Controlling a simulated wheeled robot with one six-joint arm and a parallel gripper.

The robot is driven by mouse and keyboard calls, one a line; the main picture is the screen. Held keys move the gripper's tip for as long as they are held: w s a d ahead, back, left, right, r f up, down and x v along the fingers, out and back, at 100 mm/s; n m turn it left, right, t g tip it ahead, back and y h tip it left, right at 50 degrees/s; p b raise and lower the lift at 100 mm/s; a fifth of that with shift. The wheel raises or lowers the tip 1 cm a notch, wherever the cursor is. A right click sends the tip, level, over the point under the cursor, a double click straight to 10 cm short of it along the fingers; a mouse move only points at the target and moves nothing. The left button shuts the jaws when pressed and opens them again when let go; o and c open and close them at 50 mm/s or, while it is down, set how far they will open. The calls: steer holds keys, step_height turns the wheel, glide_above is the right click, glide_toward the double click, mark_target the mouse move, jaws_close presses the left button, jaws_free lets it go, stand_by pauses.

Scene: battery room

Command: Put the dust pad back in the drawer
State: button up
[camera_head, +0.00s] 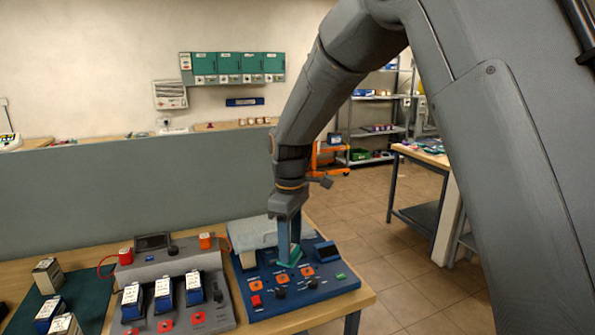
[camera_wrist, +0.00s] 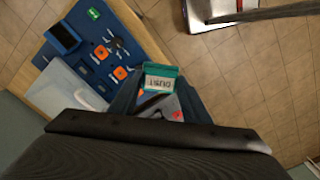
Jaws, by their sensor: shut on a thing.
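The dust pad (camera_wrist: 160,78) is a small teal block with a white label reading "DUST". My gripper (camera_head: 289,243) is shut on it, fingers pointing down, above the blue control panel (camera_head: 318,294). The pad's teal lower part (camera_head: 290,258) shows between the fingertips in the head view. Whether the pad touches the panel I cannot tell. In the wrist view my gripper (camera_wrist: 157,98) has one finger on either side of the pad. I cannot make out a drawer in either view.
The blue panel carries orange and red buttons, knobs and a small screen (camera_head: 325,251). A grey partition (camera_head: 130,190) runs behind the bench. Open tiled floor (camera_head: 410,265) lies right.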

steer(key=s+d+f+m+b, duration=0.1)
steer(key=d+f+m+b, duration=0.2)
steer(key=d+f, duration=0.4)
steer(key=s+d+f+m+b, duration=0.1)
steer(key=d+f+m+b, duration=0.3)
steer(key=f, duration=1.2)
steer(key=s+d+f+m+b, duration=0.1)
steer(key=d+f+m+b, duration=0.3)
steer(key=d+f, duration=0.5)
step_height(320, 180, down, 2)
steer(key=shift+s+d+f+m, duration=0.2)
steer(key=shift+d+m, duration=0.15)
steer(key=shift+m, duration=0.85)
